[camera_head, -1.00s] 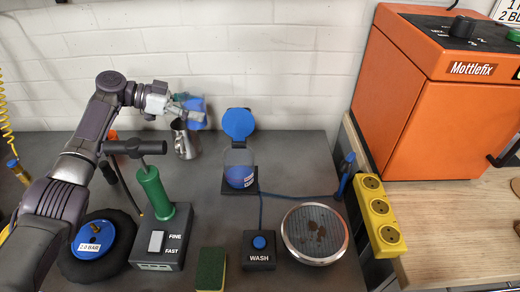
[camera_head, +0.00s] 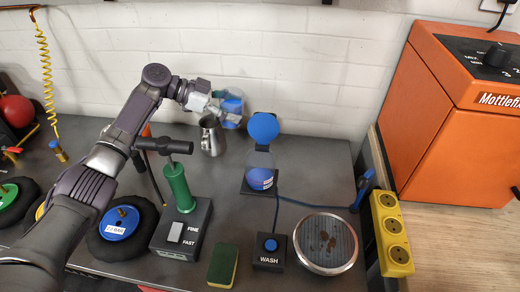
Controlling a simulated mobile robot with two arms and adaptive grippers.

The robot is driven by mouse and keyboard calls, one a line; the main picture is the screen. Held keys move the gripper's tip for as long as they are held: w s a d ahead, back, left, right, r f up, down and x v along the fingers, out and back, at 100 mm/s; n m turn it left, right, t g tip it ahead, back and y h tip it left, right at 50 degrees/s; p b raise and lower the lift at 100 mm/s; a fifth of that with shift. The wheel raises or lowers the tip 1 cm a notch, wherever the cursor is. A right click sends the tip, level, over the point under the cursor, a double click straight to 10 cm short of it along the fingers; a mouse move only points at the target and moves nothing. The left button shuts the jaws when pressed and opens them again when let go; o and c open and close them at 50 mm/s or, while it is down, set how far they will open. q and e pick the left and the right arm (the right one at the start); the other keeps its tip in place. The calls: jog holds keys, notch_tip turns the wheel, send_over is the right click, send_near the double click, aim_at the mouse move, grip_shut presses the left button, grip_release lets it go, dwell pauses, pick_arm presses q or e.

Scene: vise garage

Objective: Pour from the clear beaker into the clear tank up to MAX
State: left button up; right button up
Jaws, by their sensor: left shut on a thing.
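My left gripper (camera_head: 218,105) is shut on the clear beaker (camera_head: 233,108), which holds blue liquid, raised in front of the white wall. Part of the beaker is hidden by the gripper, and its exact tilt is hard to tell. The clear tank (camera_head: 259,162) stands on the bench, lower and to the right of the beaker. It has blue liquid in its lower part and a small label; the MAX mark is too small to read. Its round blue lid (camera_head: 263,128) stands open at the back. The beaker is apart from the tank. My right gripper is not in view.
A metal jug (camera_head: 212,140) stands just below the gripper. A green-handled pump (camera_head: 178,190) is left of the tank. In front are a WASH button box (camera_head: 270,250), a sponge (camera_head: 222,266) and a round drain (camera_head: 325,266). A yellow socket strip (camera_head: 391,232) is at right.

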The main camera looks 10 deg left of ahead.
aim_at(241, 102)
pick_arm(q)
jog(key=s+d+r+m+y+p, duration=0.1)
jog(key=p, duration=0.2)
jog(key=r+m+t+y+p, duration=0.1)
jog(key=p, duration=0.3)
jog(key=s+d+r+m+t+y+p, duration=0.1)
jog(key=r+p, duration=0.1)
jog(key=p, duration=0.1)
jog(key=shift+s+d, duration=0.35)
jog(key=shift+t+y+p, duration=0.3)
jog(key=shift+y+p, duration=0.1)
jog(key=shift+p, duration=0.1)
jog(key=shift+s+d+f+m+p, duration=0.1)
jog(key=shift+f+m+p, duration=0.1)
jog(key=shift+m+p, duration=0.2)
jog(key=shift+f+m+t+y+p, duration=0.3)
jog(key=shift+t+y, duration=0.3)
jog(key=shift+d, duration=0.1)
jog(key=shift+s+r+m+t+y+p, duration=0.1)
jog(key=shift+r+m+t+y+p, duration=0.15)
jog(key=shift+p, duration=0.2)
jog(key=shift+r+m+t+y, duration=0.15)
jog(key=shift+m+t+y, duration=0.1)
dwell(0.9)
jog(key=shift+r+t, duration=0.15)
jog(key=shift+t, duration=0.15)
dwell(0.6)
